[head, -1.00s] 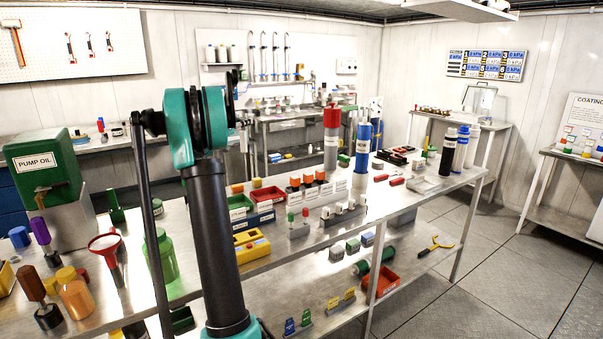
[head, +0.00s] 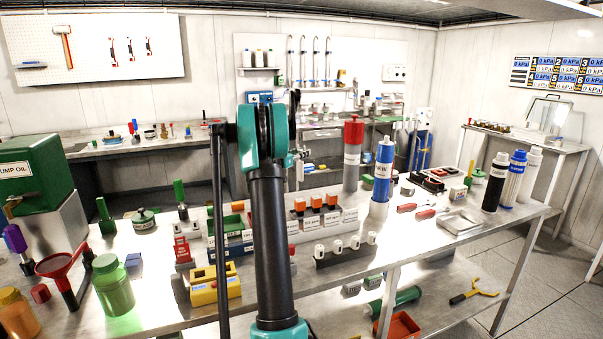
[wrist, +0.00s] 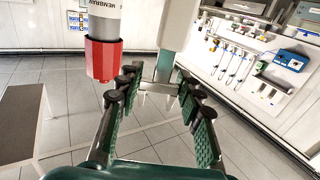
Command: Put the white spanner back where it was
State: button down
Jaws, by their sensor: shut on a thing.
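My gripper (wrist: 158,90) shows in the wrist view, its two green-padded fingers apart and shut on a pale, light grey-white piece that spans their tips. This looks like the white spanner (wrist: 175,42); its broad shaft runs up out of the picture. A white tool board (head: 95,75) hangs on the back wall at upper left. It carries a red-edged hammer (head: 66,45) and several small red-edged spanners (head: 130,48).
A steel bench (head: 330,275) crowded with bottles and blocks stands in front. A tall red-topped cylinder (head: 352,150) rises from it and shows close to the fingers in the wrist view (wrist: 104,60). A blue cylinder (head: 383,170) stands beside it. Floor (head: 560,260) is free at the right.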

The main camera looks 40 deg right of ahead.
aim_at(299, 171)
notch_tip(299, 171, down, 8)
jog(key=shift+f, duration=0.1)
dwell(0.4)
jog(key=shift+f, duration=0.1)
jog(key=c, duration=1)
grip_release()
jog(key=v, duration=0.7)
jog(key=shift+a, duration=0.3)
